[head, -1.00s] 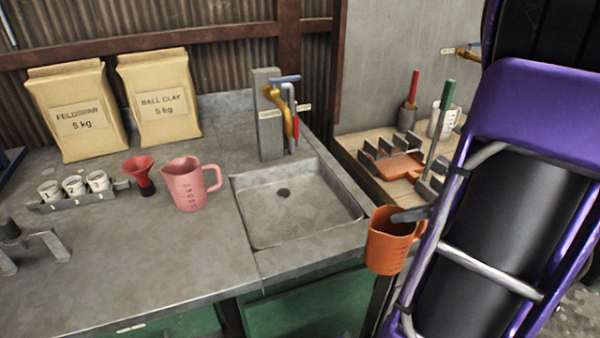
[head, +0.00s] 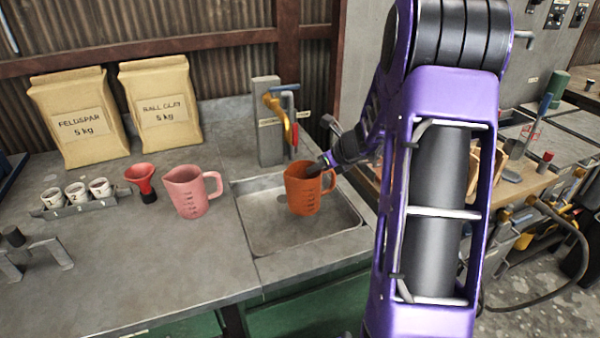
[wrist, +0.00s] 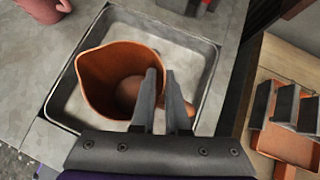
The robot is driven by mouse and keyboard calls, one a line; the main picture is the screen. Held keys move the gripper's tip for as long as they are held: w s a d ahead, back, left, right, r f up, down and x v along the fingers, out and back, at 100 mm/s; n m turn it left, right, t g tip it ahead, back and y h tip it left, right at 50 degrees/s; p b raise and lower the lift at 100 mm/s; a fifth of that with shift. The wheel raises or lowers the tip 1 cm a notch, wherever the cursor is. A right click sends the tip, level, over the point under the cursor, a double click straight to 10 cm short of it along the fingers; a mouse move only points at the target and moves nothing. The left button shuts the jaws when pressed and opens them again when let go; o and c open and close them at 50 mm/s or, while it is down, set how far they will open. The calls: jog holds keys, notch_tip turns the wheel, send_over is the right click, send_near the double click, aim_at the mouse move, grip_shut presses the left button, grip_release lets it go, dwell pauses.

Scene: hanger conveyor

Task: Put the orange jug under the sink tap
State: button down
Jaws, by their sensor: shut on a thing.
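The orange jug (head: 303,190) is upright over the right part of the sink (head: 265,243) in the head view. My gripper (head: 326,163) is shut on its rim or handle side, at the jug's right; exactly which part is hard to tell. In the wrist view the jug (wrist: 108,80) shows its open mouth, empty inside, with my gripper's fingers (wrist: 160,92) at its right side and the sink basin around it. The tap (head: 277,108), with a yellow spout and blue lever, stands behind the sink, behind and a little left of the jug. Whether the jug touches the basin floor is unclear.
A pink jug (head: 190,193) stands on the counter left of the sink, beside a red funnel (head: 141,180). Small numbered cups (head: 77,194) and two clay bags (head: 67,118) are further left. A wooden bench (head: 520,172) is at the right.

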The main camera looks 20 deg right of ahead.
aim_at(300, 177)
jog(key=w, duration=0.2)
jog(key=w+a+f+p, duration=0.1)
jog(key=w, duration=0.1)
jog(key=w+a+p, duration=0.1)
jog(key=w, duration=0.1)
jog(key=shift+w+a+f, duration=0.1)
jog(key=shift+w+f, duration=0.15)
jog(key=shift+f, duration=0.15)
jog(key=shift+f+b, duration=1.3)
jog(key=shift+f, duration=1.3)
jog(key=shift+f, duration=0.1)
jog(key=c, duration=0.9)
grip_release()
